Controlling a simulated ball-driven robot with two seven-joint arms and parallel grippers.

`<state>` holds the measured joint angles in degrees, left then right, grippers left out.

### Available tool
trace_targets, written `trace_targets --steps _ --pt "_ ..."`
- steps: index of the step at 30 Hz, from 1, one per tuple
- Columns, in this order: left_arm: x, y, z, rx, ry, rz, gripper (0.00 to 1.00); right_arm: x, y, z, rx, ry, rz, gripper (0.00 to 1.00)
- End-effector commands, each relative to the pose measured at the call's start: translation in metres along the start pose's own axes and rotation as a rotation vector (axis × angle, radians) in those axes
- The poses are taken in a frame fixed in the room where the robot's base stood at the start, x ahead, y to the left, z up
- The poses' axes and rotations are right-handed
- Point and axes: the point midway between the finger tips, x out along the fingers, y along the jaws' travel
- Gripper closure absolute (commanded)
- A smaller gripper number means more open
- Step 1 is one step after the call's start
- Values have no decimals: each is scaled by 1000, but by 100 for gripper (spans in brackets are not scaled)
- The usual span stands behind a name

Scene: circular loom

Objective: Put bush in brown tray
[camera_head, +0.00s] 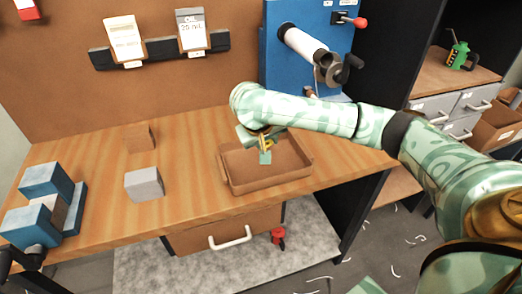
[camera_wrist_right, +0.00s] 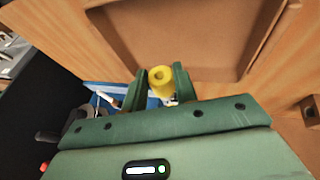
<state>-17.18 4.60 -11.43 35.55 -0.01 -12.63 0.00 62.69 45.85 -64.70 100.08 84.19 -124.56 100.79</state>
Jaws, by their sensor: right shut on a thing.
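The brown tray (camera_head: 268,183) sits on the wooden bench, its open top facing up. My right gripper (camera_head: 265,152) reaches in from the right and hangs over the tray's back part. It is shut on the yellow bush (camera_wrist_right: 161,80), a small round piece with a hole in its end. The bush shows between the two green fingers in the right wrist view, with the tray (camera_wrist_right: 200,73) behind it. In the head view the fingers hide most of the bush, and its height above the tray is hard to tell.
A grey block (camera_head: 144,185) and a brown block (camera_head: 139,138) stand left of the tray. A blue vise (camera_head: 45,210) is at the bench's left end. A blue machine (camera_head: 300,20) with a white roll stands behind the tray. Bare bench lies between blocks and tray.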

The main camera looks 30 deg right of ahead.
Motion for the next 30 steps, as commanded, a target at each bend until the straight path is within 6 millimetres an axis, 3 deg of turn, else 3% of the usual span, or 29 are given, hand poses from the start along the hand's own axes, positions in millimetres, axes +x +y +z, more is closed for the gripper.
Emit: trace_targets --steps 17,21,30 --pt "69 10 22 -1 -45 18 27 40 -15 16 -3 -1 -2 100" --pt "58 7 19 0 -39 14 27 48 -18 21 0 -2 -1 100" --pt "55 6 18 0 -37 13 27 68 -26 29 0 1 -1 100"
